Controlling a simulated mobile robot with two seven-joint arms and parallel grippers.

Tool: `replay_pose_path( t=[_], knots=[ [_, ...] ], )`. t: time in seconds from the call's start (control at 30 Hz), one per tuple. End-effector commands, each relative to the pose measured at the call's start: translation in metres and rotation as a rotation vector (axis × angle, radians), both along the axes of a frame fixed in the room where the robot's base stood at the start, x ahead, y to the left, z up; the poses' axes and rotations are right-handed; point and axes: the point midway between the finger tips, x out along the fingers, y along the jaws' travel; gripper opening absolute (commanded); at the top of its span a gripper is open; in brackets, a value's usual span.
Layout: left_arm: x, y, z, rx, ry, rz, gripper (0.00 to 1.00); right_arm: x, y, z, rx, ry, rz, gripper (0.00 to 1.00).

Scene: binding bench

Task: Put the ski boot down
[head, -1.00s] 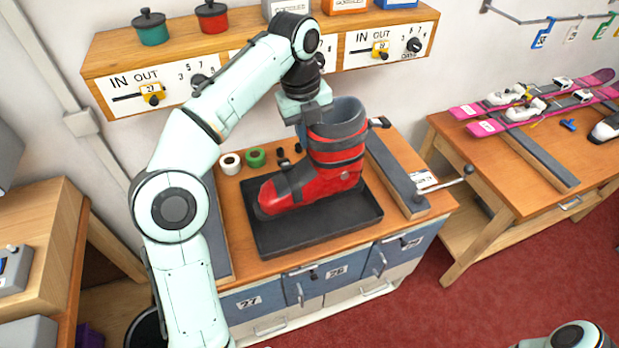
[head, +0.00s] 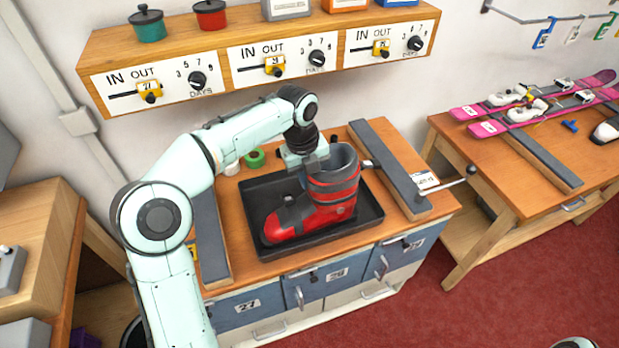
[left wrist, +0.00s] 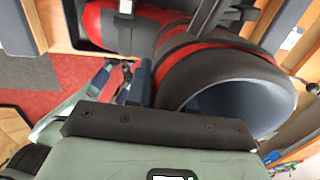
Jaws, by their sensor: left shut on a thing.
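The red and dark grey ski boot (head: 322,208) stands upright over the black tray (head: 268,258) on the bench, toe to the left. Its sole looks at or very near the tray floor; I cannot tell for certain that it touches. My left gripper (head: 318,168) is shut on the upper rim of the boot's cuff, from above and to the left. In the left wrist view the boot's open cuff (left wrist: 235,95) lies close beside the gripper, and its fingertips are mostly hidden.
Grey padded rails (head: 390,165) flank the tray. A crank handle (head: 447,183) sticks out at the right. A green tape roll (head: 255,159) lies behind the tray. A shelf with dials (head: 265,65) hangs above. Pink skis (head: 530,108) lie on the right bench.

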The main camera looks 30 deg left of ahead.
Motion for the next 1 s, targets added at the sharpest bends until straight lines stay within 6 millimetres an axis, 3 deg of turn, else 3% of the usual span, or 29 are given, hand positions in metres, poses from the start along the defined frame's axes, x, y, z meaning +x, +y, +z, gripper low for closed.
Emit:
replay_pose_path(
  t=[0.4, 0.43, 0.5, 0.83, 1.0],
  knots=[
    [0.001, -0.001, -0.004, -0.001, -0.009, 0.000, 0.00, -0.002, 0.000, -0.002, 0.000, 0.002, 0.000, 0.38],
    [0.000, 0.000, -0.005, 0.000, -0.003, 0.000, 0.29, -0.002, 0.000, -0.002, 0.000, 0.002, 0.000, 0.38],
    [0.000, 0.000, -0.005, 0.000, -0.003, 0.000, 0.48, -0.002, 0.000, -0.002, 0.000, 0.002, 0.000, 0.38],
    [0.001, 0.000, -0.002, 0.000, -0.003, 0.001, 0.48, 0.000, 0.000, 0.000, 0.000, 0.001, 0.000, 0.38],
    [0.000, 0.001, 0.020, 0.000, -0.007, 0.002, 0.48, 0.005, 0.000, 0.005, 0.000, -0.006, 0.000, 0.38]
  ],
)
